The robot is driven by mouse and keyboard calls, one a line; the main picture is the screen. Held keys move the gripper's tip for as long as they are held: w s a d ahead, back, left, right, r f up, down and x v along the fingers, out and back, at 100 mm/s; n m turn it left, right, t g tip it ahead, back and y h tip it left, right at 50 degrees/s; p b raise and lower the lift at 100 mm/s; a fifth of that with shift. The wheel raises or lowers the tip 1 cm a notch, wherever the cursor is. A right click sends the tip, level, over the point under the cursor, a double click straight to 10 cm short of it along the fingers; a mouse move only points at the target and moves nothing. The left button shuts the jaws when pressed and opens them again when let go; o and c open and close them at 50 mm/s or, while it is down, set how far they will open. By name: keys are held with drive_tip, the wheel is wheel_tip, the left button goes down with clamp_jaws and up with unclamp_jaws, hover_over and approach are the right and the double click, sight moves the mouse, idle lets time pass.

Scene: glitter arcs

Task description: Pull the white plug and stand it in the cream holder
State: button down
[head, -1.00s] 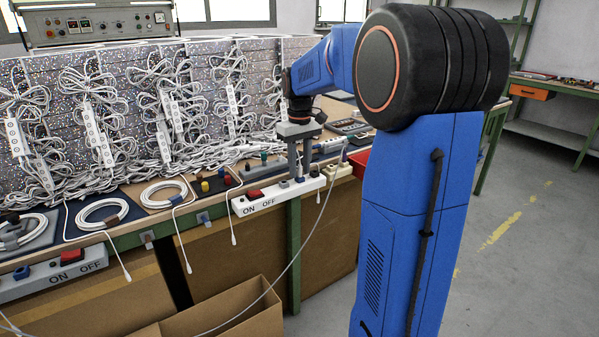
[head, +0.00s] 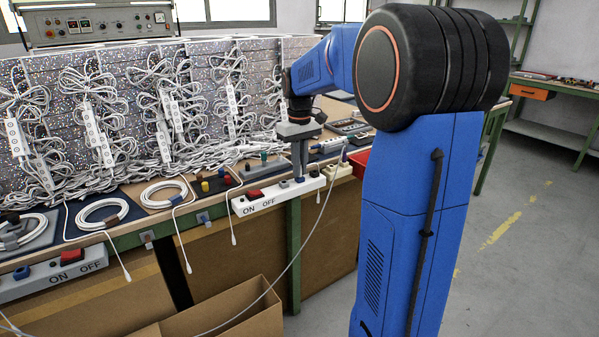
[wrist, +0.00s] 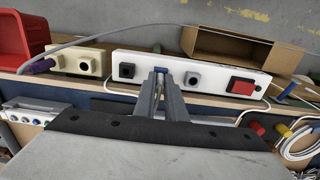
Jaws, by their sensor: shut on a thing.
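My gripper (head: 299,176) points down at the white power strip (head: 270,195) on the bench's front edge. In the wrist view its two grey fingers (wrist: 161,78) are shut on the white plug (wrist: 160,88), a narrow pale piece mostly hidden between them. A blue part (wrist: 160,71) shows at the fingertips, at the strip. The plug appears still at the strip. The cream holder (head: 338,171) is just right of the strip in the head view. In the wrist view the holder (wrist: 88,63) lies left of the strip and has dark openings.
A purple plug (wrist: 42,66) is beside the cream holder, with a grey cable arching past. A red bin (wrist: 22,38) is beyond it. The strip has a red switch (wrist: 243,87). Coiled white cables (head: 165,193) lie left. An open cardboard box (head: 225,318) stands below.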

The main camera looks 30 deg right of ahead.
drive_tip(key=shift+r, duration=0.3)
drive_tip(key=shift+r, duration=0.95)
drive_tip(key=shift+d, duration=0.1)
